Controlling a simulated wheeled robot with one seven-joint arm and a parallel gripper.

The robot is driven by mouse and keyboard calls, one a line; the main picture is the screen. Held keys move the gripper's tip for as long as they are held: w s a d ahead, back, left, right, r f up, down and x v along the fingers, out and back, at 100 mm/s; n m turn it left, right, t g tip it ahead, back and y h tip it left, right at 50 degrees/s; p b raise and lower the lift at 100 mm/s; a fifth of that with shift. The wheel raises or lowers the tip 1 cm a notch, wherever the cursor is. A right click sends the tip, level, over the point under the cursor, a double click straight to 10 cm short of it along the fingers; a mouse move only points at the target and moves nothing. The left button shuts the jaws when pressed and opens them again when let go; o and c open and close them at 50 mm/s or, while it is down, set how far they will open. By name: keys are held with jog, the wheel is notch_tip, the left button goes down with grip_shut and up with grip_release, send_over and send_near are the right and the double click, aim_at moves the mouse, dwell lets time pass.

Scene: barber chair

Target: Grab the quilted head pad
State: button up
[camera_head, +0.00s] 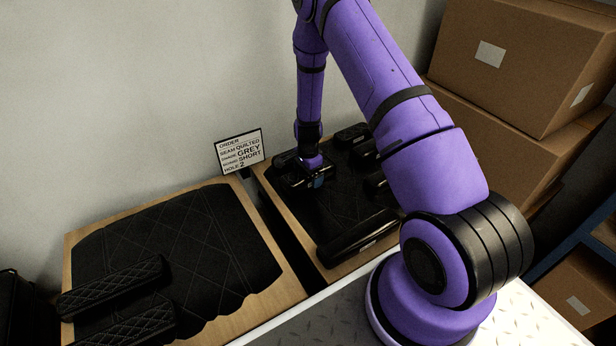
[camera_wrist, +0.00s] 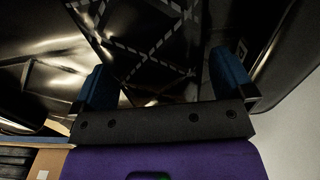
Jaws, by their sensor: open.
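My gripper (camera_head: 316,182) points down over the back left of the right-hand wooden board, in the head view. In the wrist view its two blue fingers (camera_wrist: 165,84) are apart. A glossy black surface with grey dashed crossing stitches, likely the quilted head pad (camera_wrist: 150,40), shows between and beyond them. I cannot tell whether the fingers touch it. In the head view a dark pad (camera_head: 286,160) lies at the gripper, partly hidden by it; its stitching is too small to read there.
Several other black pads, including a long roll (camera_head: 358,238), lie on the right board (camera_head: 272,196). A left board (camera_head: 285,291) bears a large quilted cover (camera_head: 190,235) and two quilted bars. An order sign (camera_head: 240,152) reads quilted, grey, short. Cardboard boxes (camera_head: 520,60) stand at right.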

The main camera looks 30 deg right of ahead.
jog(key=shift+f, duration=0.4)
jog(key=c, duration=1)
jog(key=shift+r, duration=0.15)
